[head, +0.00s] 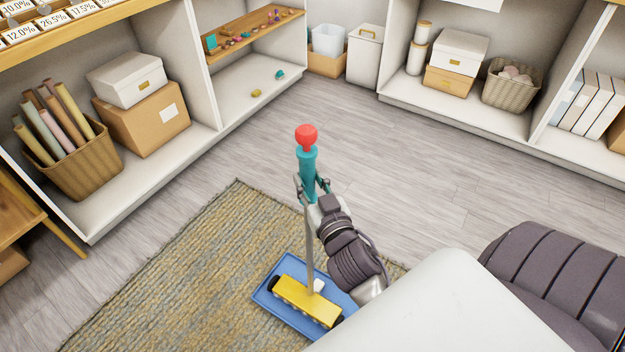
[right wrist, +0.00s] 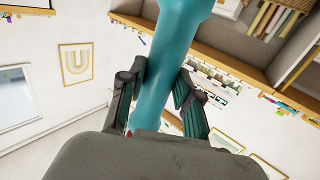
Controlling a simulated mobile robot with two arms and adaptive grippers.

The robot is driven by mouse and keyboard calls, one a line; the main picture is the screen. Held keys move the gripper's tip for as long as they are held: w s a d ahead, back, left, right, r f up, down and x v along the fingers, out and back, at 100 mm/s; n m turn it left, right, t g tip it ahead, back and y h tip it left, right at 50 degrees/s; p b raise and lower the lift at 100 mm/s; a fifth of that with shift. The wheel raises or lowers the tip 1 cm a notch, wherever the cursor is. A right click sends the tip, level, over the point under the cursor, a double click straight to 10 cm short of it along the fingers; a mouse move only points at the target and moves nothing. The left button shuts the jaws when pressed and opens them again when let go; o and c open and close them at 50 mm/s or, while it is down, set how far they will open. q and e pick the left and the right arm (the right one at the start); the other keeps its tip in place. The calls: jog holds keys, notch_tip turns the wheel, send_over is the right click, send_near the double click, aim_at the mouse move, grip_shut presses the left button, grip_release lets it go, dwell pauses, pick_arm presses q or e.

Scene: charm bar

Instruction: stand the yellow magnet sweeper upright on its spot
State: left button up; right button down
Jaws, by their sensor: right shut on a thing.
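The yellow magnet sweeper (head: 306,300) has a yellow head with dark ends, a thin grey pole, a teal handle (head: 307,163) and a red knob on top. It stands about upright, with its head over the blue tray (head: 262,297). I cannot tell whether the head touches the tray. My right gripper (head: 312,188) is shut on the teal handle. In the right wrist view the handle (right wrist: 172,60) passes between both fingers. My left gripper is not in view.
The tray lies on a woven rug (head: 185,265). Shelves with a basket of rolls (head: 72,165) and boxes line the left. More shelves with a wicker basket (head: 510,88) line the back right. Grey floor (head: 400,150) between is clear.

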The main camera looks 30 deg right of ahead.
aim_at(309, 146)
jog(key=shift+r, duration=0.15)
jog(key=c, duration=0.7)
grip_release()
jog(key=shift+f, duration=0.4)
jog(key=shift+r, duration=0.55)
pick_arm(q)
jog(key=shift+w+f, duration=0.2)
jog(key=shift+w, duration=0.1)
pick_arm(e)
notch_tip(309, 146, up, 10)
jog(key=shift+f, duration=0.2)
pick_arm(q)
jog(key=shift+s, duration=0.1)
pick_arm(e)
jog(key=shift+s+a, duration=0.1)
jog(key=shift+s, duration=0.05)
